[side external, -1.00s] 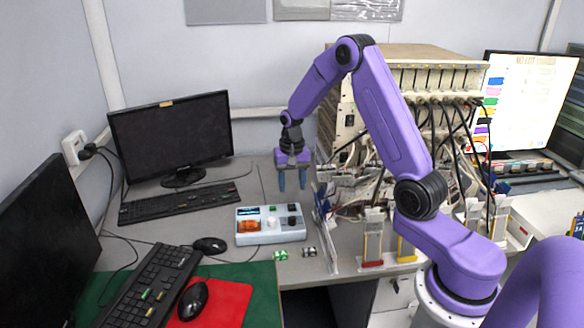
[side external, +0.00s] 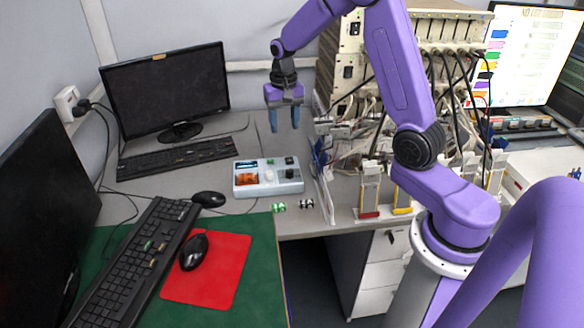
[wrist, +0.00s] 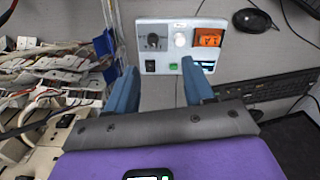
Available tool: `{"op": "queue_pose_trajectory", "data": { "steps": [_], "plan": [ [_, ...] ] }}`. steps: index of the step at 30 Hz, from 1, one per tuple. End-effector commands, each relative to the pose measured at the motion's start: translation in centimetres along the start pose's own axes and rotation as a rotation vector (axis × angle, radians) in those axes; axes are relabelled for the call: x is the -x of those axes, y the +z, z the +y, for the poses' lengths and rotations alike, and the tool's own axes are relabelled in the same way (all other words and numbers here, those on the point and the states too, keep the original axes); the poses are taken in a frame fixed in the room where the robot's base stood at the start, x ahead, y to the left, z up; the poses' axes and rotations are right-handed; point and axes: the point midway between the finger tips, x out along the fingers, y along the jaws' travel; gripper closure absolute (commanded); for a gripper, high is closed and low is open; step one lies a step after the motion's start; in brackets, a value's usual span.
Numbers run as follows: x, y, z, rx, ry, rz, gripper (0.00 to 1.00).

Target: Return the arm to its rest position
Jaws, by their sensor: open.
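My gripper (side external: 285,118) has purple housing and two blue fingers pointing down. It is open and empty, raised above the back of the grey desk (side external: 225,205). In the wrist view my gripper (wrist: 160,95) shows its two fingers apart with nothing between them. The light-blue device box (side external: 268,187) with an orange display sits on the desk, in front of and below my gripper. The box also shows beyond the fingers in the wrist view (wrist: 165,65).
A rack with dense cables (side external: 445,60) stands right of my gripper. A monitor (side external: 165,90) and keyboard (side external: 175,158) are left. Two small cells, one green (side external: 279,207) and one dark (side external: 306,204), lie at the desk's front edge. A red mouse pad (side external: 215,275) lies on a green mat (side external: 255,260).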

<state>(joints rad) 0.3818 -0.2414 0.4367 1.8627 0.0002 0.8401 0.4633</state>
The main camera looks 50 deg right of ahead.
Motion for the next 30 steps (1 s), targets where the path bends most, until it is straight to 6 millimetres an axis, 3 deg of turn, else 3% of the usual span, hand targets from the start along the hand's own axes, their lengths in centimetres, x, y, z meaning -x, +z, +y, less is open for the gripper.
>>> {"op": "queue_pose_trajectory", "data": {
  "steps": [6,14,22,30],
  "plan": [
    [2.1,6.0,-3.4,0.279,-0.004,0.006,0.47],
    [3.9,13.8,-5.0,0.608,-0.008,0.009,0.47],
    [5.2,21.8,-3.9,0.948,-0.014,0.014,0.47],
    [5.8,28.9,-0.5,1.29,-0.02,0.017,0.47]
  ]
}}
